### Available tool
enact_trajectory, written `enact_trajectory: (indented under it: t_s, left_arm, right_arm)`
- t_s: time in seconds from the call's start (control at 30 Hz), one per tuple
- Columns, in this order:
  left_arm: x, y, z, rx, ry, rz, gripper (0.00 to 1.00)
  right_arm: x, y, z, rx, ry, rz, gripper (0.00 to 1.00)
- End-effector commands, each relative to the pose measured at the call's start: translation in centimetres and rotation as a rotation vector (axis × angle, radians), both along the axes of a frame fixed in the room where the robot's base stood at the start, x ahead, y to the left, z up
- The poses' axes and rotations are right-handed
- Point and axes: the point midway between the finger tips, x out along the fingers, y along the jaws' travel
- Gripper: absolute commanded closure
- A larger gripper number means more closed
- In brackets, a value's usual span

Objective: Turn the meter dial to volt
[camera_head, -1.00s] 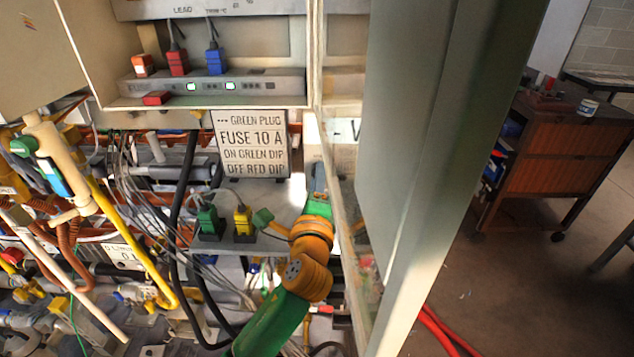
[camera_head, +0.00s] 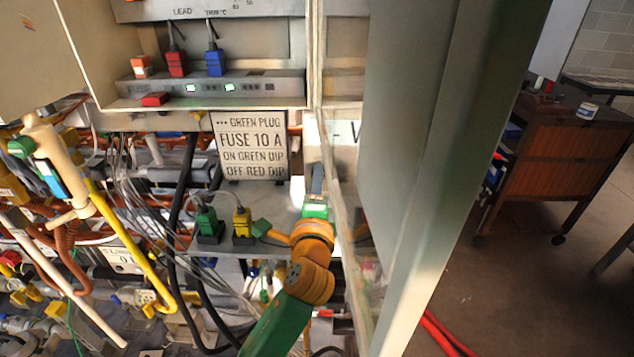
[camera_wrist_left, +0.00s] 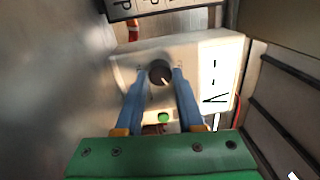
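The meter is a white box with a black dial (camera_wrist_left: 160,72), a green button (camera_wrist_left: 163,117) and a white panel marked with dashes and a V (camera_wrist_left: 215,85) in the left wrist view. A pale mark on the dial points to its lower right. In the head view, part of the meter (camera_head: 346,131) shows behind my left gripper (camera_head: 317,178). In the wrist view, the two blue fingers of my left gripper (camera_wrist_left: 158,76) are apart, one on each side of the dial, with small gaps visible. My right gripper is not in view.
A grey cabinet door (camera_head: 430,150) stands open right of my left arm. Cables and pipes crowd the lower left. A wooden cabinet (camera_head: 560,160) stands far right.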

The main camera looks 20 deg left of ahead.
Motion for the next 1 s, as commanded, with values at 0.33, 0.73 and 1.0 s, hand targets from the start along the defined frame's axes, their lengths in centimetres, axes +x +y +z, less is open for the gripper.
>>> enact_trajectory:
  t_s: [0.33, 0.73, 1.0]
  left_arm:
    - [0.0, 0.0, 0.1, 0.002, -0.003, 0.0, 0.32]
    - [-5.9, -1.6, -0.5, 0.0, -0.003, -0.002, 0.32]
    - [-6.8, -1.8, -0.3, 0.002, -0.003, 0.0, 0.32]
  right_arm:
    - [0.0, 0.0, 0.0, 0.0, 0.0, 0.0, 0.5]
    - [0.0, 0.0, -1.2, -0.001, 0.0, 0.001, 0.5]
    - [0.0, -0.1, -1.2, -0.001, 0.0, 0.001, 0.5]
